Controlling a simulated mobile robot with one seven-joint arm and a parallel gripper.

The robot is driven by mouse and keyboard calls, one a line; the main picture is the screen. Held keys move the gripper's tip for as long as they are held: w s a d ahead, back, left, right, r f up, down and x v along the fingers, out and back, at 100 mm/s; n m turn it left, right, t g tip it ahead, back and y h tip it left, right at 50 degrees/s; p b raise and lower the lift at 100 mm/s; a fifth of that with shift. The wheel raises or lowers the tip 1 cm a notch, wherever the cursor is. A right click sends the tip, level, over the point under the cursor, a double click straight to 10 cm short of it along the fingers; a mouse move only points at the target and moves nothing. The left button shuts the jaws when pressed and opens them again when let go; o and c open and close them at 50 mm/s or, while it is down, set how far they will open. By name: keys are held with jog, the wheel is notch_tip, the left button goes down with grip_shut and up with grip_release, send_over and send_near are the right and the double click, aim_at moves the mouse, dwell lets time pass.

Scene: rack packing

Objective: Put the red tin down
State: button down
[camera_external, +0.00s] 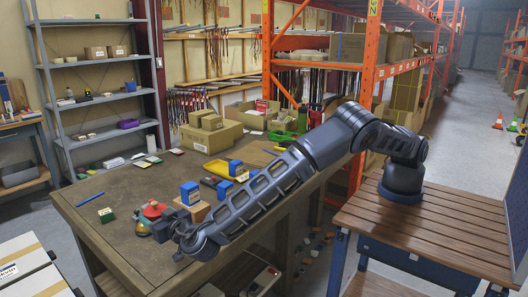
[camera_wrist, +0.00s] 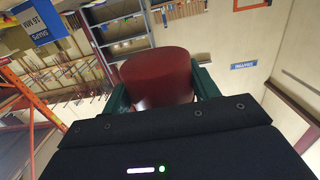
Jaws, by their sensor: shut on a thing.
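The red tin (camera_wrist: 157,77) is dark red and round-topped in the wrist view, held between the two green fingers of my gripper (camera_wrist: 162,88). In the external view the red tin (camera_external: 153,210) shows small over the left part of the brown table (camera_external: 120,185). My gripper (camera_external: 147,220) is shut on it there, low over the table near its front edge. I cannot tell whether the tin touches the tabletop. The fingers and the dark gripper body hide part of the tin.
A blue box (camera_external: 190,193) and a wooden block (camera_external: 198,212) stand just right of the gripper. A small green box (camera_external: 106,214) and a blue stick (camera_external: 90,199) lie to the left. A yellow tray (camera_external: 218,168) is farther back.

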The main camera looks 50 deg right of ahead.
jog(key=w+d+r+m+h, duration=0.1)
jog(key=w+d+r+h, duration=0.1)
jog(key=w+d, duration=0.9)
jog(key=w+d+r+m+g+h, duration=0.1)
jog(key=w+d+r, duration=0.1)
jog(key=w+d, duration=0.9)
jog(key=w+d+r+m+h, duration=0.15)
jog(key=w+d, duration=0.55)
jog(key=d, duration=0.8)
jog(key=w+d+h, duration=0.1)
jog(key=w+d, duration=0.2)
jog(key=d, duration=0.8)
jog(key=shift+s+d+f+n+t+y, duration=0.15)
jog(key=shift+s+d+f+n+y, duration=0.6)
jog(key=shift+d+f, duration=1.65)
jog(key=shift+s+d+f+n+t+y, duration=0.15)
jog(key=shift+d+f+n+y, duration=0.35)
jog(key=shift+d+f+y, duration=1.7)
jog(key=shift+s+d+f+n+t, duration=0.25)
jog(key=shift+d+f+n, duration=0.35)
jog(key=shift+d+f, duration=1.9)
jog(key=s+d, duration=0.7)
jog(key=d, duration=0.5)
jog(key=s+d+r, duration=0.1)
jog(key=s+d, duration=0.7)
jog(key=d, duration=0.4)
jog(key=shift+s+d+r, duration=0.15)
jog(key=shift+s+d, duration=0.1)
jog(key=shift+d, duration=0.1)
